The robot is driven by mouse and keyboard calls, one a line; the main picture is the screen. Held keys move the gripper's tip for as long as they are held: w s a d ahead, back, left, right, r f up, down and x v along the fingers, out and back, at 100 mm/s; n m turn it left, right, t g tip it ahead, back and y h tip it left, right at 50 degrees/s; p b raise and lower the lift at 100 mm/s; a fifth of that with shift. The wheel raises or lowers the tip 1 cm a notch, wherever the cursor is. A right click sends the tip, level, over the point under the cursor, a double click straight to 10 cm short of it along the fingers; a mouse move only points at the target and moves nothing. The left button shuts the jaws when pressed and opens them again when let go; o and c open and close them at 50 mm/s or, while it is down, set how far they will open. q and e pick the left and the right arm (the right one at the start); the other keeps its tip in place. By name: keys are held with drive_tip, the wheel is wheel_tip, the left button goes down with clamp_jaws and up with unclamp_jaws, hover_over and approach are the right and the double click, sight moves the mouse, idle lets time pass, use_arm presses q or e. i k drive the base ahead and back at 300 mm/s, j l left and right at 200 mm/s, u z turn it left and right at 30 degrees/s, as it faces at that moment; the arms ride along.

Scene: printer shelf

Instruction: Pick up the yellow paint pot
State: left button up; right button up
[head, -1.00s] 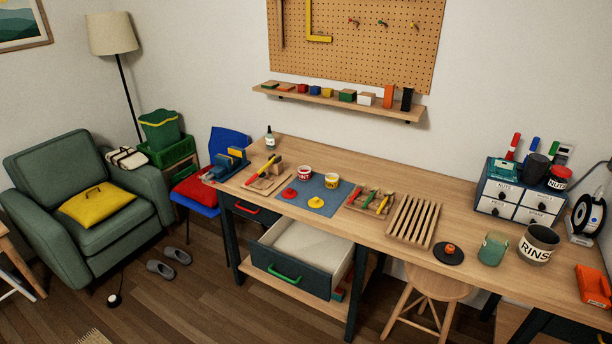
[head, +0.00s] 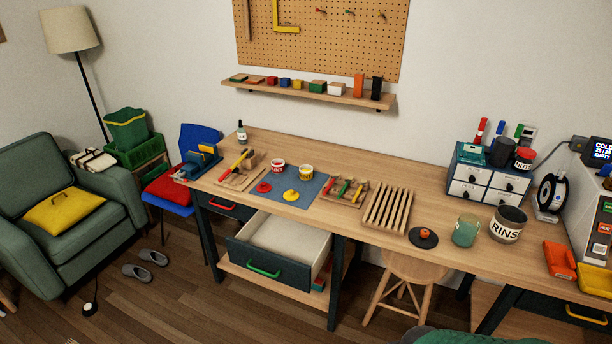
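The yellow paint pot (head: 306,172) is a small white-and-yellow tub, standing upright and open on a blue mat (head: 314,188) on the workbench. A similar red pot (head: 278,166) stands just left of it. A yellow lid (head: 291,195) with a knob lies in front of the pots, and a red lid (head: 263,187) lies to its left. Neither of my grippers is in view.
An open drawer (head: 264,268) juts out below the mat. Right of the mat are a tool rack (head: 345,191), a slatted wooden rack (head: 388,207), a green glass jar (head: 466,231) and a RINS pot (head: 507,226). A stool (head: 410,268) stands under the bench.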

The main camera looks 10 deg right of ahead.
sight(306, 173)
drive_tip(key=i+u, duration=0.25)
drive_tip(key=i, duration=0.45)
drive_tip(key=i+u, duration=0.25)
drive_tip(key=i, duration=0.4)
drive_tip(key=i+l+u, duration=0.2)
drive_tip(key=i, duration=0.5)
